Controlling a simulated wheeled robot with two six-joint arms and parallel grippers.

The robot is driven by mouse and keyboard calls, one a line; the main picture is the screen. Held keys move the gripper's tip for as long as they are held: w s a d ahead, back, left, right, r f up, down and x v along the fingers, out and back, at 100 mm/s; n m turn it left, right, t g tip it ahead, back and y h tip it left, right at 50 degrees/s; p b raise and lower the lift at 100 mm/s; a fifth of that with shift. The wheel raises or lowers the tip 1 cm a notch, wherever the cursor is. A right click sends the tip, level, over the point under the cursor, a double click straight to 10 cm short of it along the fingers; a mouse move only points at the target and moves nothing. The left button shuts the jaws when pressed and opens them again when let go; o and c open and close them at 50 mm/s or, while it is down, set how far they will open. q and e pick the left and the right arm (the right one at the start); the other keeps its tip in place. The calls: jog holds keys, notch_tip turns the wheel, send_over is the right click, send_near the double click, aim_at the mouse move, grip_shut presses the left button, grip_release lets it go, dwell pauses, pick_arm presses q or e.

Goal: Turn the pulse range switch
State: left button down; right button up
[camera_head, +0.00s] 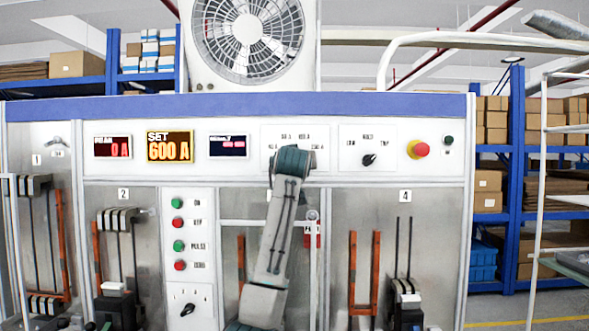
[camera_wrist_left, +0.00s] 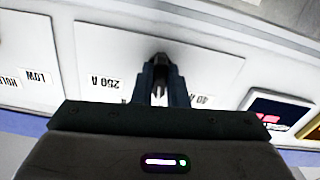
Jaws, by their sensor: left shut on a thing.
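The pulse range switch sits on a white label plate (camera_head: 268,133) in the upper panel. In the head view my left arm's wrist hides its knob. In the left wrist view, which is upside down, the dark knob (camera_wrist_left: 160,59) shows between the fingertips, near a "250 A" label and a partly covered "40" label. My left gripper (camera_wrist_left: 161,88) is shut on this knob. In the head view the left gripper (camera_head: 293,160) is up against the panel, its fingers hidden. I cannot read the knob's setting. My right gripper is not in view.
Right of the plate are a black selector knob (camera_head: 369,160) marked LOW and a red emergency button (camera_head: 421,149). Left are the displays, one reading SET 600 A (camera_head: 170,146). Green and red buttons (camera_head: 178,222) and breaker bays lie below. A fan (camera_head: 248,40) stands on top.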

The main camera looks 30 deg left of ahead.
pick_arm(q)
jog(key=shift+n+b, duration=0.55)
jog(key=shift+n, duration=0.55)
jog(key=c, duration=1.4)
grip_release()
jog(key=shift+c, duration=0.2)
